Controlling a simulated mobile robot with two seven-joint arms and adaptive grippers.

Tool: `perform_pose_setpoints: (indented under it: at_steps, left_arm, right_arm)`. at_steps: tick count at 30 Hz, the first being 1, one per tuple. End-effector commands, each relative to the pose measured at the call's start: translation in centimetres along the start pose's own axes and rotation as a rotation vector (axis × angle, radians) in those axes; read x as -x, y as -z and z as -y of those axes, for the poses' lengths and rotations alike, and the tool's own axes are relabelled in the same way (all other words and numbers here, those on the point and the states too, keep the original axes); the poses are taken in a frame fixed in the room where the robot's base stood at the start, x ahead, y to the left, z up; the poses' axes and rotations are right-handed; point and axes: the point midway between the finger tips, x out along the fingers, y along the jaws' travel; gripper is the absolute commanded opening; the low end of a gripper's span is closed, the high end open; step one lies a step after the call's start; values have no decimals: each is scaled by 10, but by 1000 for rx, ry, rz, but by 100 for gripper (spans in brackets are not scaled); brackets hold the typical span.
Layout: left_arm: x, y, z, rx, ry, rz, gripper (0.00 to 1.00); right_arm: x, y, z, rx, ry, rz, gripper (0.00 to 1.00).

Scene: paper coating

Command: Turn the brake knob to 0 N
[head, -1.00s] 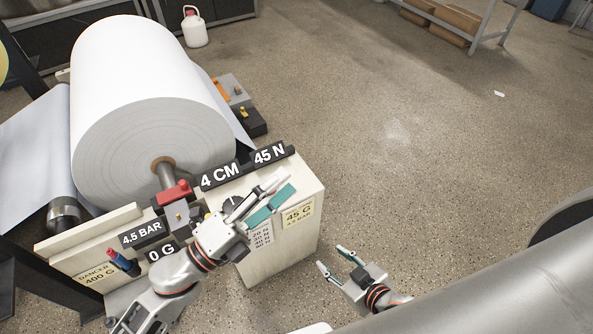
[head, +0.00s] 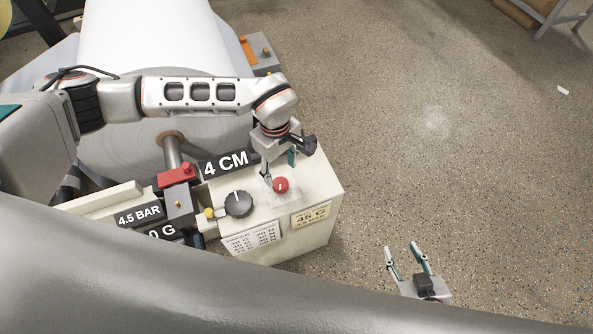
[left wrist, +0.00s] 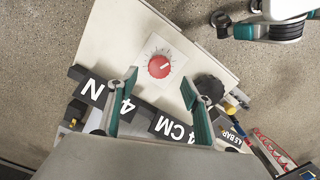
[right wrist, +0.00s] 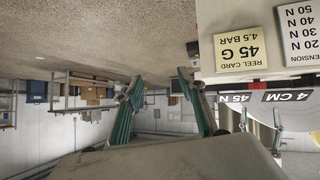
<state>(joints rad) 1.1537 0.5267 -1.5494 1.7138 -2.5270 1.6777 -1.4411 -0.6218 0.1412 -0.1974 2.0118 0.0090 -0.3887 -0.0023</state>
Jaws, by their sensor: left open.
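A small red knob (head: 281,185) with a white pointer line sits on a white scale plate on top of the cream cabinet (head: 325,190). In the left wrist view the red knob (left wrist: 159,66) shows clearly, its line slanting to the upper right. My left gripper (head: 279,172) is open and points down at it. In the left wrist view its fingertips (left wrist: 160,82) stand either side of the knob, with gaps. A "45 N" sign (right wrist: 233,98) shows upside down in the right wrist view. My right gripper (head: 402,248) is open and empty, right of the cabinet.
A larger black knob (head: 238,204) sits left of the red one. A "4 CM" sign (head: 226,163) stands behind it, and a yellow "45 G" card (head: 311,214) is on the front. The white paper roll (head: 150,40) is behind.

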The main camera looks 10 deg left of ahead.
Motion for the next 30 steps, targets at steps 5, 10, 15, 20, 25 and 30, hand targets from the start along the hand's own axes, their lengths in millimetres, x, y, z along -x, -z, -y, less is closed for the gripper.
perform_pose_setpoints:
  at_steps: [5,10,15,20,25,30]
  left_arm:
    - [-14,6,1,-5,6,-19,49]
    - [-42,6,2,-3,6,-16,49]
    - [-65,6,1,-3,5,-15,49]
    - [-76,6,0,-4,2,-16,49]
    - [-78,7,0,-4,1,-17,49]
    - [-77,7,0,-4,0,-17,44]
  right_arm:
    - [0,-6,2,0,3,7,40]
    - [1,-15,6,2,7,20,40]
    - [1,-18,7,5,7,22,40]
    - [0,-15,5,7,4,16,40]
    - [-4,-10,1,11,-2,8,40]
    - [-5,-8,-1,12,-4,4,40]
